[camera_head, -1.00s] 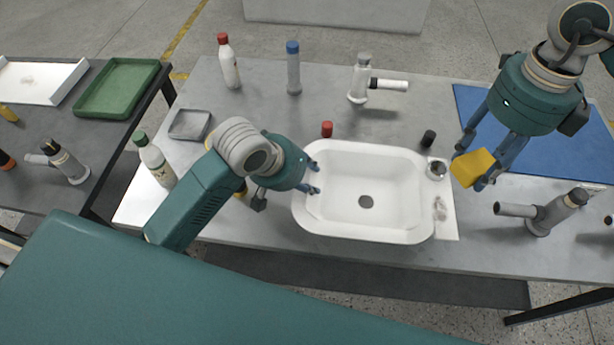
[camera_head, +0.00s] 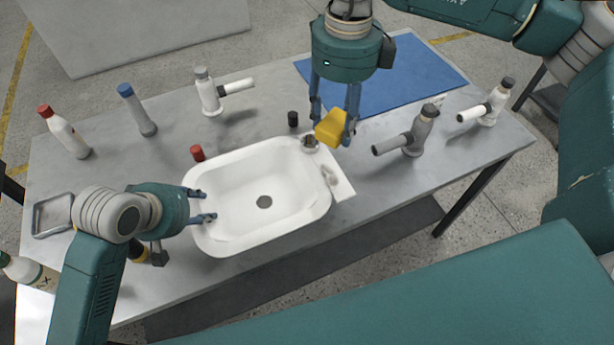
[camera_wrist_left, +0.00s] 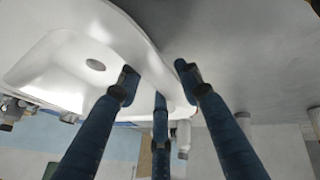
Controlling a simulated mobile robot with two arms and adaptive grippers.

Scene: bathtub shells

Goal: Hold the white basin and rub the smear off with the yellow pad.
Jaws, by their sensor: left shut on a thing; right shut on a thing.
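The white basin (camera_head: 292,188) stands on the grey table. A white strip (camera_head: 343,186) runs along its right side and bears a greyish smear (camera_head: 328,176). My left gripper (camera_head: 206,206) is shut on the basin's left rim. The left wrist view shows the basin (camera_wrist_left: 75,65) with its rim at the blue fingers (camera_wrist_left: 160,90). My right gripper (camera_head: 332,124) is shut on the yellow pad (camera_head: 330,130). The pad is above the far end of the strip, beyond the smear and beside a small metal fitting (camera_head: 310,142). It looks apart from the smear.
A red cap (camera_head: 197,153) and a black cap (camera_head: 293,118) lie behind the basin. A grey tap-like piece (camera_head: 415,135) stands right of the pad. A blue mat (camera_head: 420,75) covers the back right. Bottles and a grey tray (camera_head: 52,215) are at the left.

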